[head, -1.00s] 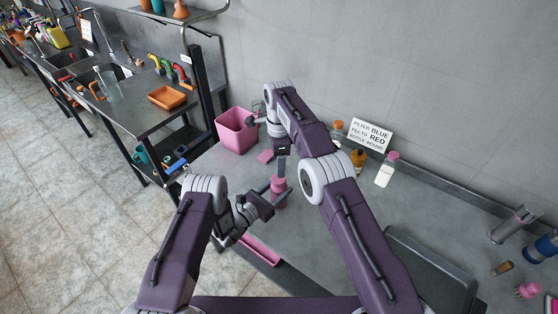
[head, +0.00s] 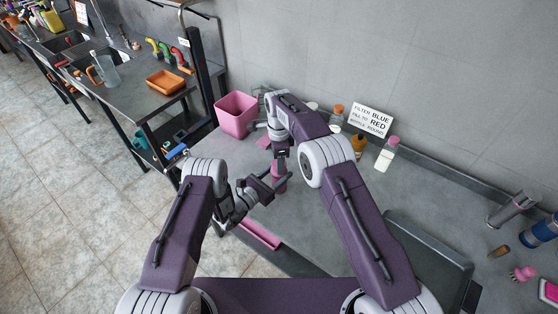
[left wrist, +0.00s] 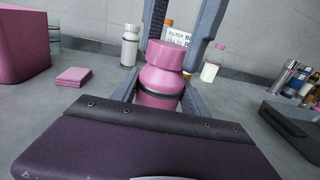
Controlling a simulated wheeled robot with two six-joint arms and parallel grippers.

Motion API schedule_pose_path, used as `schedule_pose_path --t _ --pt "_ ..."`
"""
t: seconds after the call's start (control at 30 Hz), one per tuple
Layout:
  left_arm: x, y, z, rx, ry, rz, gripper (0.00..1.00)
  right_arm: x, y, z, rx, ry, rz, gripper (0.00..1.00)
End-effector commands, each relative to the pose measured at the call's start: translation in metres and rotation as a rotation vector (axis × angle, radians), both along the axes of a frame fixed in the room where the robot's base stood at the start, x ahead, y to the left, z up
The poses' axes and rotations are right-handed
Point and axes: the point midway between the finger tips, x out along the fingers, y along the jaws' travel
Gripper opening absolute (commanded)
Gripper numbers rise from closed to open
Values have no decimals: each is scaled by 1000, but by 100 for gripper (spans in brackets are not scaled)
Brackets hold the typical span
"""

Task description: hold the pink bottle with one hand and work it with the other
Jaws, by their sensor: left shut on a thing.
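The pink bottle (head: 278,176) stands upright over the grey counter, with a dark band round its middle and a pink cap in the left wrist view (left wrist: 165,56). My left gripper (head: 275,184) is shut on the bottle's body from the side; its fingers show on both sides of the bottle in the left wrist view. My right gripper (head: 280,158) points down from above at the cap. Its two fingers come down beside the cap in the left wrist view; whether they press on it I cannot tell.
A pink bin (head: 237,116) and a pink folded cloth (left wrist: 75,76) are beyond the bottle. A white bottle with a pink cap (head: 386,155), an amber bottle (head: 359,146) and a sign (head: 372,119) stand along the wall. A pink tray (head: 259,235) lies near the front edge.

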Motion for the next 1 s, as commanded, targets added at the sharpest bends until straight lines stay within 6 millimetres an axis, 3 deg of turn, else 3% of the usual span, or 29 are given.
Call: schedule_pose_path --t 0.17,0.27,1.0 --pt "0 0 0 0 0 0 0 0 0 0 0 0 62 0" --pt "0 0 0 0 0 0 0 0 0 1 0 -1 277 0" --pt "0 0 0 0 0 0 0 1 1 2 0 0 2714 0"
